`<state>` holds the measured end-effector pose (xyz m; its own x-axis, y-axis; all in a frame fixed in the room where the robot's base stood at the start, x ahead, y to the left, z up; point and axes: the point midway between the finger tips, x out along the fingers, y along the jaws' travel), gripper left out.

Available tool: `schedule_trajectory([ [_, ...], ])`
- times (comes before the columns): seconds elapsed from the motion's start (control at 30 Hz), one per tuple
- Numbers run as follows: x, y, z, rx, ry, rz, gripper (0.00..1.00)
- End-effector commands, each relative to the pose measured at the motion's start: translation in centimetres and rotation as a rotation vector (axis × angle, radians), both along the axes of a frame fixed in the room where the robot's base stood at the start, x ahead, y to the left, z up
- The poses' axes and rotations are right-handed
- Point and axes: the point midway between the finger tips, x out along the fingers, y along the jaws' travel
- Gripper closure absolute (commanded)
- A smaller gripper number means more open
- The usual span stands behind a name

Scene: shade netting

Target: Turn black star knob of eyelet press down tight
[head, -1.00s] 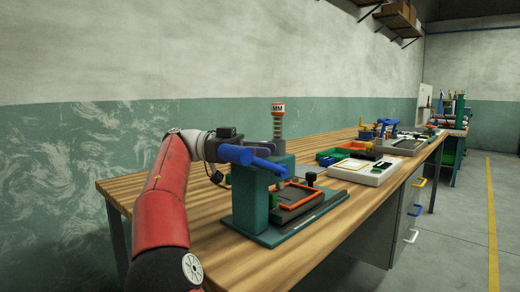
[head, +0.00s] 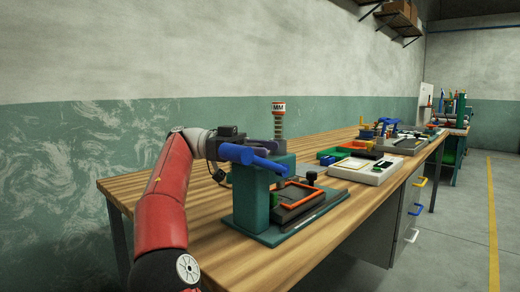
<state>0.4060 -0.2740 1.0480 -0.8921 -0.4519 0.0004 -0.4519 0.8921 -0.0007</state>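The teal eyelet press (head: 250,203) stands on the near part of the wooden bench. A spring (head: 279,125) with a white and red cap marked MM rises above its head. My gripper (head: 240,146) is at the left of the press head, well apart from this knob.
An orange-rimmed frame (head: 300,209) lies on the press base. Behind are a white tray (head: 370,173), green and orange bins and more tools along the bench (head: 250,259). A drawer cabinet (head: 405,217) is under it. The near bench top and the floor at right are clear.

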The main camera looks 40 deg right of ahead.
Motion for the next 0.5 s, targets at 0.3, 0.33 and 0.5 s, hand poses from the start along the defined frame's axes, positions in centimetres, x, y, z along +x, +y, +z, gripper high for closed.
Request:
schedule_trajectory([
  [0.3,-0.03,-0.01,-0.02,0.001,0.000,0.000,0.41],
  [0.33,-0.03,-0.01,-0.02,0.001,0.000,0.002,0.41],
  [0.5,-0.04,-0.09,-0.04,0.005,-0.002,0.031,0.41],
])
